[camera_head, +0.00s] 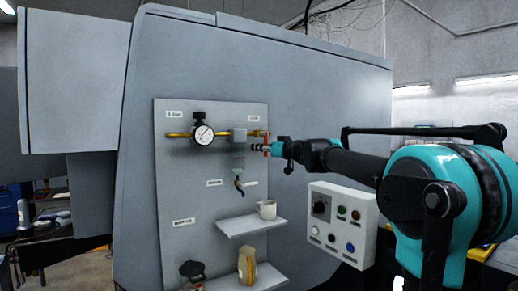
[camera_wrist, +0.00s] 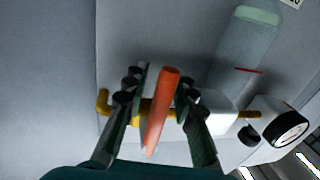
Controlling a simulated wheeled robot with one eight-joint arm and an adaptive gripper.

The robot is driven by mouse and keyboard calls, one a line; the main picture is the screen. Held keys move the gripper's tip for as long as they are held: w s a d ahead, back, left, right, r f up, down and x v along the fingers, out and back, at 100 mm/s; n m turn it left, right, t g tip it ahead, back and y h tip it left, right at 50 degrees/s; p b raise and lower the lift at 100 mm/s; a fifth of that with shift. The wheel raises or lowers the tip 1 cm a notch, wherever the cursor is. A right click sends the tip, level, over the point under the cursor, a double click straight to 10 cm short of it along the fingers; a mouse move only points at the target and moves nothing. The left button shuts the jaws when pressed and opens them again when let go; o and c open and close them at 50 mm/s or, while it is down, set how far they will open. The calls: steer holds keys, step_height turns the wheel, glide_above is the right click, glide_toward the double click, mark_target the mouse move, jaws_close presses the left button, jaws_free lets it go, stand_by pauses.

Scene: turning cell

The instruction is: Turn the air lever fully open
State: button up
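The air lever (camera_wrist: 161,112) is an orange-red bar with a pale lower end in the wrist view. It lies across a brass pipe (camera_wrist: 246,115). My gripper (camera_wrist: 162,78) has one finger on each side of the lever. A gap shows on the lever's left, while the right finger is close to it; contact cannot be told. In the head view my gripper (camera_head: 258,147) is at the right end of the brass pipe (camera_head: 178,135), and the lever is mostly hidden there. A round pressure gauge (camera_head: 203,135) sits on the pipe; it also shows in the wrist view (camera_wrist: 290,128).
A grey filter unit (camera_head: 239,150) hangs beside my gripper, with a small tap (camera_head: 240,185) below. A lower shelf holds a yellowish bottle (camera_head: 247,263). A control box (camera_head: 342,222) is below my arm.

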jaws_close()
stand_by(0.5)
steer(key=d+n, duration=0.1)
steer(key=n, duration=0.2)
steer(key=w+d+r+n+h, duration=0.1)
steer(key=n, duration=0.2)
steer(key=w+d+n+h, duration=0.1)
steer(key=n, duration=0.2)
steer(key=shift+w+d+r+g, duration=0.15)
steer(key=shift+d+g, duration=0.15)
steer(key=shift+n, duration=0.3)
stand_by(0.4)
